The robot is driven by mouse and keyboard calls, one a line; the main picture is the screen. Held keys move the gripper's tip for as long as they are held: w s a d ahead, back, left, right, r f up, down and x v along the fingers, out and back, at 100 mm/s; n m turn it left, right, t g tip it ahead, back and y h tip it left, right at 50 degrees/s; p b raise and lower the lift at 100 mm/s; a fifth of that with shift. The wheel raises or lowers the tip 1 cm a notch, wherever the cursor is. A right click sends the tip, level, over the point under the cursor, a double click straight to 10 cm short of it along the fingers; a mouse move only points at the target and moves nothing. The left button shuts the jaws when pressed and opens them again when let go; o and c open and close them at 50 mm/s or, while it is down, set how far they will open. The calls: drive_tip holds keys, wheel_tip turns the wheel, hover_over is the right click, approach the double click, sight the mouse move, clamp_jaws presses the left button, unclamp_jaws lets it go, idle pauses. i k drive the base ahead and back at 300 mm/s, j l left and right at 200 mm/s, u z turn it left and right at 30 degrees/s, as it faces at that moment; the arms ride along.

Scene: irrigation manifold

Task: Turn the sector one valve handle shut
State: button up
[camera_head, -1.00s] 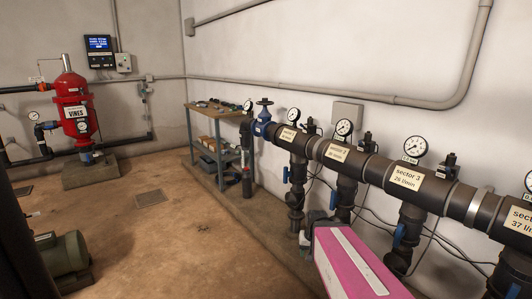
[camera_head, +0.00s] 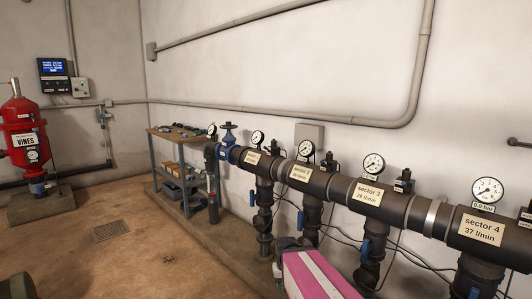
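The sector one valve is on the leftmost drop pipe of the black manifold, under a cream label (camera_head: 252,157) whose text is too small to read. Its small blue handle (camera_head: 258,194) hangs along the left side of the pipe. A round gauge (camera_head: 258,137) stands above it. My pink and white arm link (camera_head: 315,275) rises at the bottom middle, in front of the lower pipes and right of the sector one pipe in the picture. My gripper cannot be made out; the arm's far end appears only as a small dark and grey part.
Similar blue handles hang under sector 2 (camera_head: 300,221), sector 3 (camera_head: 365,250) and sector 4 (camera_head: 474,293). A blue handwheel valve (camera_head: 226,141) and a workbench (camera_head: 168,143) stand left of the manifold. Open brown floor (camera_head: 130,260) lies left, with a red filter tank (camera_head: 24,135) beyond.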

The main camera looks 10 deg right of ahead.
sight(253, 197)
drive_tip(key=i+j+u, duration=0.1)
drive_tip(key=i+j, duration=0.8)
drive_tip(key=i, duration=0.15)
